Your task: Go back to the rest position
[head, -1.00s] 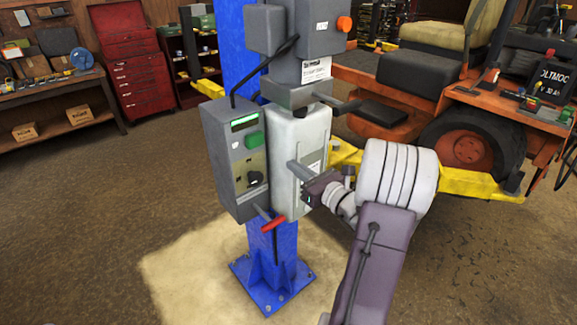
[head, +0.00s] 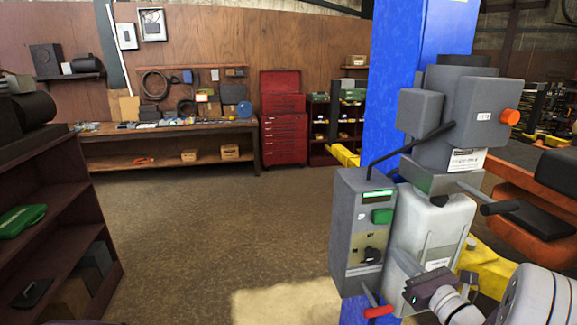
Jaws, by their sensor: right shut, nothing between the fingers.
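My right gripper (head: 404,264) is at the lower right, its arm coming in from the bottom right corner. It is shut and empty, in front of the lower part of the white tank (head: 424,228) on the lift column; I cannot tell whether it touches the tank. The blue lift post (head: 398,70) carries a grey control box (head: 350,250) with a lit green display, a green button and a black knob. A red-handled lever (head: 379,311) sits below the box, just left of my gripper. My left gripper is not in view.
A grey motor unit (head: 484,105) with an orange knob and a black-handled lever (head: 500,208) juts out above my right gripper. A dark shelf (head: 60,205) stands close on the left. A workbench (head: 170,130) and red tool chest (head: 284,135) are at the back. The middle floor is clear.

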